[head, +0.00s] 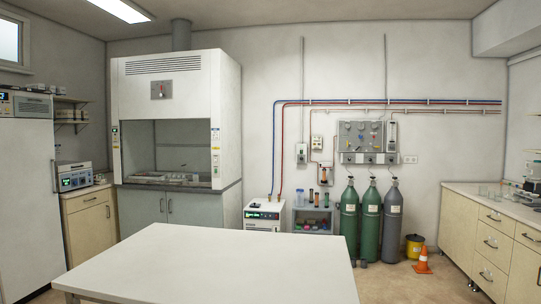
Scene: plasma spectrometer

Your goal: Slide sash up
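A white fume hood (166,104) stands at the back left against the wall, on a grey base cabinet (190,211). Its front opening (181,133) shows a grey interior. I cannot make out the clear sash pane or its lower edge, so its height is unclear. Some small items (165,178) lie low in the hood on its work surface. Neither my left nor my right gripper is in view.
A bare white table (215,265) fills the foreground between me and the hood. Gas cylinders (371,222), a yellow bucket (414,246) and an orange cone (423,261) stand at the back right. The floor (400,285) right of the table is open.

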